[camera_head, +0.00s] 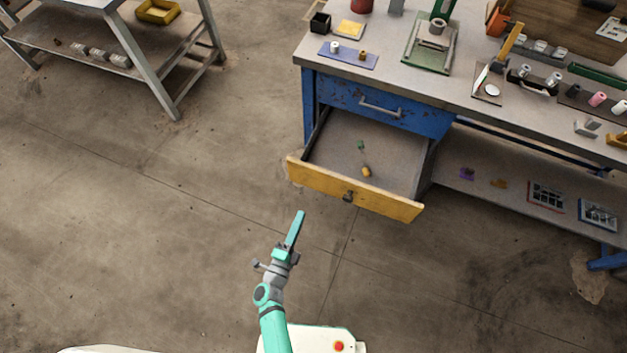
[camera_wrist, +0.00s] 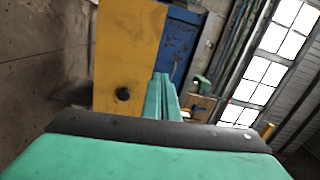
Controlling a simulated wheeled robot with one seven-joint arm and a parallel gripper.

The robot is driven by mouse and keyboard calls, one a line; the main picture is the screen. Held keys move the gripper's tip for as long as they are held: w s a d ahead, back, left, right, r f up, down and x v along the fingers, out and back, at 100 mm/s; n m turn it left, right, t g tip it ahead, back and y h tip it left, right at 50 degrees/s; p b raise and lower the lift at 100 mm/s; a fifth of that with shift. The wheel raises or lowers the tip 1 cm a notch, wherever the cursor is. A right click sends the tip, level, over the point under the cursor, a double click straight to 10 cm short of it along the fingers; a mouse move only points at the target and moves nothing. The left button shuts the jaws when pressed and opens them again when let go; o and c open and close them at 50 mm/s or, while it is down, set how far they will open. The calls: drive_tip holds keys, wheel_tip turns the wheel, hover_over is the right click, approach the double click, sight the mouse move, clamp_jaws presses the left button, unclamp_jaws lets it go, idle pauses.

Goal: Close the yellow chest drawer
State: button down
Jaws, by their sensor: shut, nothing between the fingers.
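The yellow chest drawer (camera_head: 352,189) stands pulled out from the blue chest under the workbench.
A closed blue drawer (camera_head: 381,109) with a metal handle sits above the yellow one. The workbench top (camera_head: 392,80) holds several tools and parts. A lower shelf (camera_head: 512,183) extends right of the chest. A metal table (camera_head: 104,55) stands at upper left. The floor left of the drawer is clear.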

drive_tip(key=w+f+m, duration=0.2)
drive_tip(key=w, duration=0.1)
approach(318, 172)
drive_tip(key=shift+h, duration=0.4)
drive_tip(key=x, duration=0.6)
drive_tip(key=shift+w+a+f, duration=0.1)
drive_tip(key=shift+a+f, duration=0.05)
drive_tip(key=shift+a, duration=0.05)
